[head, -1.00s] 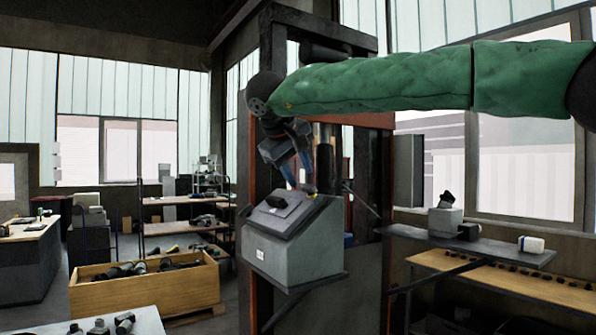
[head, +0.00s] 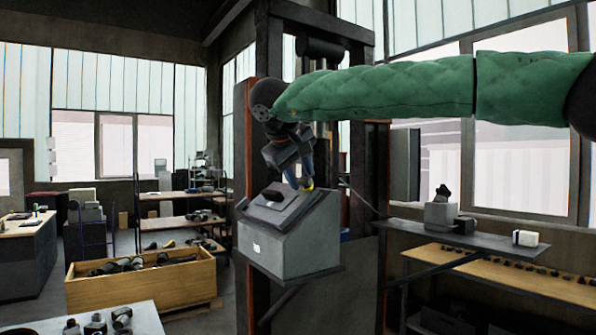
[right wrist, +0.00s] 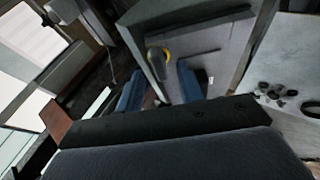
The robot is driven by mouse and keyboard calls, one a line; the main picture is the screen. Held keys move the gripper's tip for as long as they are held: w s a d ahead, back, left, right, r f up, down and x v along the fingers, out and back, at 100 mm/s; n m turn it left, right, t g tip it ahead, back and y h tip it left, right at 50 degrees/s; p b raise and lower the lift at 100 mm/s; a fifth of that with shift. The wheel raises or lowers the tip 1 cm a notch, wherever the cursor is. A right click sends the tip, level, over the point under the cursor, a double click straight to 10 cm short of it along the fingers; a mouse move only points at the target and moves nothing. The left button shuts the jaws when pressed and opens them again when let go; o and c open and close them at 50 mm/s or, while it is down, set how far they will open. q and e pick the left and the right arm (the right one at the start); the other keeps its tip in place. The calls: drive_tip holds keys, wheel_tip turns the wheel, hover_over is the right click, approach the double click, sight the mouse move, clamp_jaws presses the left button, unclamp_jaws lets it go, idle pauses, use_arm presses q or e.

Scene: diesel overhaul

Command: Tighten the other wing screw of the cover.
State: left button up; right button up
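The cover is the sloped top (head: 288,212) of a grey box (head: 290,245) in the head view. It carries a dark knob-like part (head: 273,195). A small yellow part (head: 308,184) shows at the cover's upper edge; it may be a wing screw, but its shape is unclear. My right gripper (head: 299,182) points down at this edge, close beside the yellow part. Contact cannot be told. My left gripper is out of view.
The box sits on a bracket shelf (head: 322,272) on a dark frame with upright posts (head: 366,180). A shelf (head: 470,237) with small parts is at right. A wooden crate (head: 140,289) of parts stands at left. Open floor lies beyond the crate.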

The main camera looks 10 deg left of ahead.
drive_tip(key=shift+w+d+f, duration=0.2)
drive_tip(key=shift+d+f, duration=0.05)
drive_tip(key=shift+f, duration=0.15)
drive_tip(key=shift+c, duration=0.3)
clamp_jaws()
drive_tip(key=shift+f+b, duration=0.15)
drive_tip(key=shift+b, duration=0.3)
drive_tip(key=shift+f+m+t+h+b, duration=0.1)
drive_tip(key=shift+m+t+h+b, duration=0.2)
drive_tip(key=shift+m+b, duration=0.85)
drive_tip(key=shift+r+m+h+b, duration=0.25)
drive_tip(key=shift+m+b, duration=0.2)
drive_tip(key=shift+m, duration=0.5)
drive_tip(key=shift+d+r+m, duration=0.1)
drive_tip(key=shift+m, duration=0.2)
